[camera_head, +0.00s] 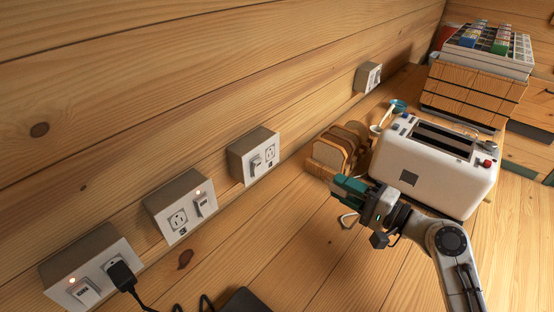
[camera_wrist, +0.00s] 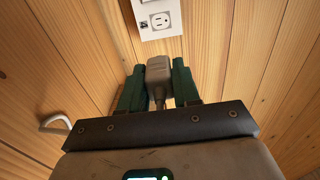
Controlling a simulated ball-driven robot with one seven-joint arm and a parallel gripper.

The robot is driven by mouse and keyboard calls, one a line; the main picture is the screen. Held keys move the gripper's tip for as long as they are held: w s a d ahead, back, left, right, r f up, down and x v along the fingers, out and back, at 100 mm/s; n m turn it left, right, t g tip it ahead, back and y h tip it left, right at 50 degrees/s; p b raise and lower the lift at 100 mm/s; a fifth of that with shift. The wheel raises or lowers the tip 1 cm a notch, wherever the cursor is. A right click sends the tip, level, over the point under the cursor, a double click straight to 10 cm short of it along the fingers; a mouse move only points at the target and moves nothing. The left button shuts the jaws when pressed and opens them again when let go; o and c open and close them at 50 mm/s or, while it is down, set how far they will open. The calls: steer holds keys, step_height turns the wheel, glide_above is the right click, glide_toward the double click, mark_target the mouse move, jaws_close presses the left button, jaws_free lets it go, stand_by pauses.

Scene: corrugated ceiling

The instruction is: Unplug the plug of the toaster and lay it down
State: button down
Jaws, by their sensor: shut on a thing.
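The white toaster (camera_head: 425,172) stands on the wooden counter at the right in the head view. My gripper (camera_head: 346,190) is in front of it, with green fingers pointing left. In the wrist view my gripper (camera_wrist: 158,90) is shut on the grey plug (camera_wrist: 158,68), one finger on each side. The plug's far end is below the white socket (camera_wrist: 161,20) in the picture, with bare wood showing between, so it looks apart from it. The plug's prongs are hidden.
Wall socket boxes (camera_head: 253,155) (camera_head: 180,206) (camera_head: 93,268) line the wall; the nearest holds a black plug (camera_head: 121,275). Another box (camera_head: 368,77) is farther back. Sliced bread (camera_head: 328,154) sits left of the toaster, near my fingers. Bare counter (camera_head: 290,240) lies below and left of my gripper.

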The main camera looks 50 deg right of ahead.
steer(key=shift+s+d+b, duration=0.2)
steer(key=shift+s+b, duration=0.05)
steer(key=shift+s, duration=0.9)
steer(key=shift+s+d+b, duration=0.15)
steer(key=shift+s+b, duration=0.1)
steer(key=shift+s, duration=0.9)
